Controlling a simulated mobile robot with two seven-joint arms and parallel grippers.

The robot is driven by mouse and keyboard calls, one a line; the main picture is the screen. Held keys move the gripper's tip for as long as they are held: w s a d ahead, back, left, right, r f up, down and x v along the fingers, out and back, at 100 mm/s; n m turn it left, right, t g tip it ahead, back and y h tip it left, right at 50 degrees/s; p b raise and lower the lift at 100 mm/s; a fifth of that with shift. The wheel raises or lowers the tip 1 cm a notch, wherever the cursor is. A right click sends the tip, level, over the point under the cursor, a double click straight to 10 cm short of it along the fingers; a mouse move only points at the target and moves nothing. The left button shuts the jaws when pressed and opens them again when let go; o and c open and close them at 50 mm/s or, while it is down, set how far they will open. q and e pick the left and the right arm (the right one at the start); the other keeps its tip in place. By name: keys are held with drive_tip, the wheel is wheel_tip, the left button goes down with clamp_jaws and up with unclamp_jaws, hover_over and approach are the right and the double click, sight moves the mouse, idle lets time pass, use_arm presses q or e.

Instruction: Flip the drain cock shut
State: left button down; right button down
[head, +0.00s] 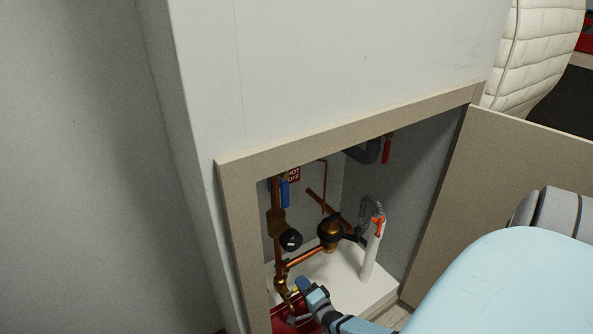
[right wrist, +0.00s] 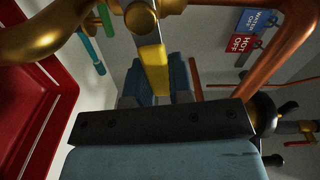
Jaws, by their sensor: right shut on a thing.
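The drain cock shows in the right wrist view as a brass body with a yellow lever (right wrist: 155,68) hanging from it toward my fingers. In the head view the brass cock (head: 284,288) is low on the copper pipework inside the wall opening, partly hidden by my gripper. My right gripper (head: 303,290) reaches in from the lower right beside it. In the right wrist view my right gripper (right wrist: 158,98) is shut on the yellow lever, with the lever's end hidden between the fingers. My left gripper is in neither view.
A red tray (head: 288,322) lies below the cock. Copper pipes, a black knob (head: 291,240), a blue lever (head: 285,192) and a white standpipe (head: 371,258) crowd the opening. A wooden frame (head: 345,130) edges it, and an open door panel (head: 500,190) stands at right.

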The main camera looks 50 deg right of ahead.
drive_tip(key=shift+w+f+m+b, duration=0.1)
drive_tip(key=shift+f+m+b, duration=0.4)
drive_tip(key=shift+m, duration=0.4)
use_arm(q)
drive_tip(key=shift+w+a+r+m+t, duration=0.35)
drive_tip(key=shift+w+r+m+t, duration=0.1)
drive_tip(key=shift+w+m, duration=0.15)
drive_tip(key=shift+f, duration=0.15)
use_arm(e)
drive_tip(key=shift+m, duration=0.3)
drive_tip(key=c, duration=1)
unclamp_jaws()
